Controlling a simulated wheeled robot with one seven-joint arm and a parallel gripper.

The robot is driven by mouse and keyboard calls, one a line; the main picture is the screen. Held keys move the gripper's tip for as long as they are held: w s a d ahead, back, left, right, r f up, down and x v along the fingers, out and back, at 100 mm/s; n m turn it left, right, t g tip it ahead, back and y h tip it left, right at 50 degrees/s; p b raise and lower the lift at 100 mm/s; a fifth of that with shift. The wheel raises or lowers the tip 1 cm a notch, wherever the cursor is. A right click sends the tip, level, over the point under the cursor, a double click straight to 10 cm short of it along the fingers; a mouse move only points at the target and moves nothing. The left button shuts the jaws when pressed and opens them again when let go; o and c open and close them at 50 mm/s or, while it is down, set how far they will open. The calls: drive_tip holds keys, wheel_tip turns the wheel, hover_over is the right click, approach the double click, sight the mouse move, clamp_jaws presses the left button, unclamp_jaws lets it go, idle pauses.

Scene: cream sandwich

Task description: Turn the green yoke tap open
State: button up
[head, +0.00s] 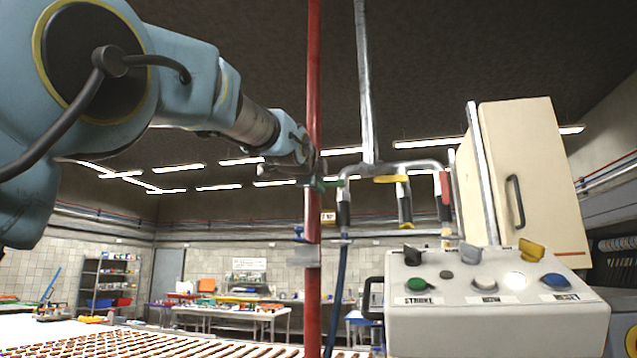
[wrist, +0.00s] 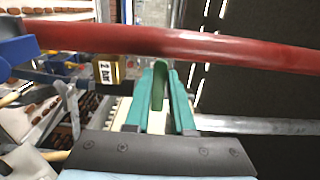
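The green yoke tap (head: 322,184) shows in the head view as a small green handle by the upright red pipe (head: 313,120), beneath my arm's end. In the wrist view its green handle (wrist: 158,86) stands between the two teal fingers of my gripper (wrist: 160,100). The fingers are a little apart, one on each side of the handle. I cannot tell whether they press on it. In the head view my gripper (head: 308,174) is small and partly hidden by the red pipe.
The red pipe also crosses the wrist view (wrist: 180,44), just beyond the fingertips. Right of the tap are a yellow handle (head: 392,179) and a red handle (head: 444,188) on a grey pipe. A blue handle (head: 299,233) is lower. A control box (head: 490,325) stands at front right.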

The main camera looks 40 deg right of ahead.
clamp_jaws()
drive_tip(key=shift+f, duration=0.1)
drive_tip(key=shift+s+d+f+n+b, duration=0.45)
drive_tip(key=shift+s+f+n+b, duration=0.3)
drive_tip(key=shift+n+b, duration=1.85)
drive_tip(key=shift+s+d+f+n+b, duration=0.6)
drive_tip(key=shift+n+b, duration=1.2)
drive_tip(key=shift+n, duration=1.6)
drive_tip(key=shift+s+d+f+n+b, duration=0.25)
drive_tip(key=shift+s+f+n+b, duration=0.65)
drive_tip(key=shift+n+b, duration=1.7)
drive_tip(key=shift+w+f+n+p, duration=0.15)
drive_tip(key=shift+n+p, duration=0.25)
drive_tip(key=shift+n, duration=0.1)
